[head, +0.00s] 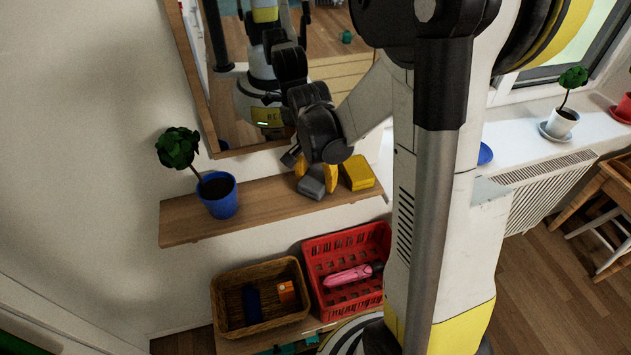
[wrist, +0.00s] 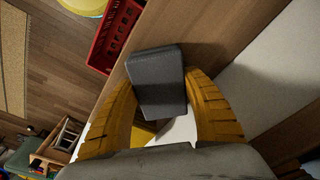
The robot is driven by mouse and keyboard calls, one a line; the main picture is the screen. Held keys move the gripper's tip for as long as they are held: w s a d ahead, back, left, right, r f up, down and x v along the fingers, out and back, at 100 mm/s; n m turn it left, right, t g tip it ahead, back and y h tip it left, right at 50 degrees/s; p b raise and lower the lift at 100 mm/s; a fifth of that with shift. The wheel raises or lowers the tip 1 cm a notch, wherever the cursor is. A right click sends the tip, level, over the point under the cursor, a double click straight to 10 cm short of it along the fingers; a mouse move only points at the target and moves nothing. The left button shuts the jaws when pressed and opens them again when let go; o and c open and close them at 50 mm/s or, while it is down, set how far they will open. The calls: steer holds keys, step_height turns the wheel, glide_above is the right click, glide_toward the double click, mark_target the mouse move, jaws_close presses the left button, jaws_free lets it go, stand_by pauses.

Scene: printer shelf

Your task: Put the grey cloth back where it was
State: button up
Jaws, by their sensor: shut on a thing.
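The grey cloth (head: 311,188) looks like a folded, block-shaped bundle at the wooden shelf (head: 265,211) below the mirror. My gripper (head: 316,174) is shut on it from above. In the wrist view the cloth (wrist: 158,82) sits between the two yellow fingers of my gripper (wrist: 160,95), its far end reaching past the fingertips. I cannot tell whether the cloth touches the shelf. A yellow block-like thing (head: 358,173) lies on the shelf just right of my gripper. It shows partly in the wrist view (wrist: 143,133), behind the cloth.
A blue pot with a small tree (head: 219,197) stands on the shelf, left of the cloth, with bare wood between them. Below are a brown wicker basket (head: 229,317) and a red crate (head: 318,257) holding a pink thing. The mirror (head: 207,100) is close behind.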

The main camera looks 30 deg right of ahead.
steer(key=shift+f, duration=0.1)
steer(key=shift+f, duration=0.15)
steer(key=o, duration=1.1)
